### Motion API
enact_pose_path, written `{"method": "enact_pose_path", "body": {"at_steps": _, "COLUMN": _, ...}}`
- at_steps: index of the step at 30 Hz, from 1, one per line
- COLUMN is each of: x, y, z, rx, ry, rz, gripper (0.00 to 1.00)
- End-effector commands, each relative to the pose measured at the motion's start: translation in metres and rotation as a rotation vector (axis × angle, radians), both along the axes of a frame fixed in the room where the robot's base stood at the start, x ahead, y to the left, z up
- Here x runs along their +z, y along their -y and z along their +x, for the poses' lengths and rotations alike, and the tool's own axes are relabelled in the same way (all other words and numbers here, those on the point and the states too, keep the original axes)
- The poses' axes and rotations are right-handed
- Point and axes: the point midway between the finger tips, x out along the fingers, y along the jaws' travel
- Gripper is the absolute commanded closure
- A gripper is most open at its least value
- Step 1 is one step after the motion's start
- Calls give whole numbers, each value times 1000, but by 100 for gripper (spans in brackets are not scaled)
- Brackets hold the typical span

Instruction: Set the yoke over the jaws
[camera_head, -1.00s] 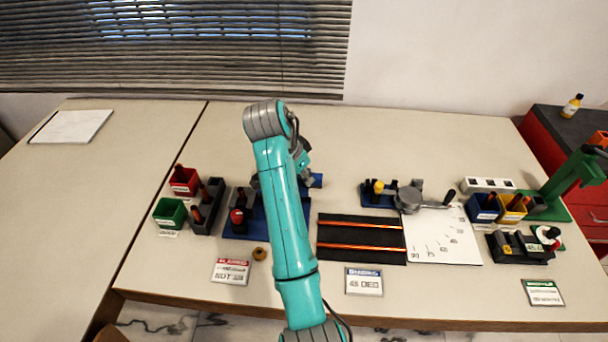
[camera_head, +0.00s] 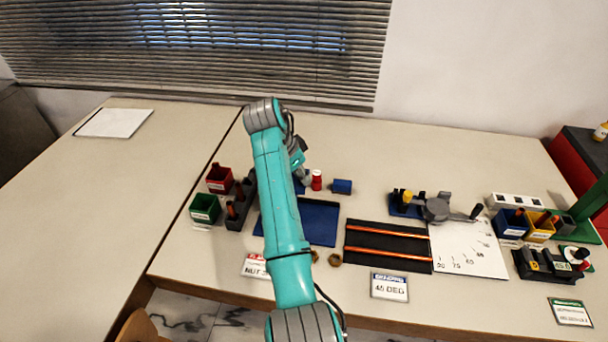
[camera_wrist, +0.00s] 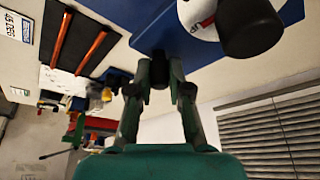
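My gripper (camera_wrist: 160,75) shows in the wrist view with its two fingers around a small dark piece at the edge of a blue base (camera_wrist: 185,28). I cannot tell whether the fingers press on that piece. A white disc with a red mark (camera_wrist: 200,20) and a thick black cylinder (camera_wrist: 252,28) are beside it on the base. In the head view my arm hides the gripper's fingertips and part of the blue tray (camera_head: 322,222). I cannot make out the yoke or the jaws for certain in either view.
A small red-and-white item (camera_head: 316,180) and a blue block (camera_head: 342,187) stand behind the tray. Red (camera_head: 219,180) and green (camera_head: 204,208) bins are left. The black mat (camera_head: 365,244) with orange rods and the lever tool (camera_head: 437,209) are right. The left table is mostly clear.

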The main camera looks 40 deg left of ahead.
Motion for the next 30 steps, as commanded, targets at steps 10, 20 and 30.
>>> {"method": "enact_pose_path", "body": {"at_steps": 10, "x": 0, "y": -3, "z": -2, "rx": 6, "ry": -1, "rz": 3, "gripper": 57}}
{"method": "enact_pose_path", "body": {"at_steps": 20, "x": 29, "y": -7, "z": -14, "rx": 8, "ry": 1, "rz": 5, "gripper": 57}}
{"method": "enact_pose_path", "body": {"at_steps": 30, "x": 66, "y": -10, "z": -29, "rx": 7, "ry": -1, "rz": 4, "gripper": 57}}
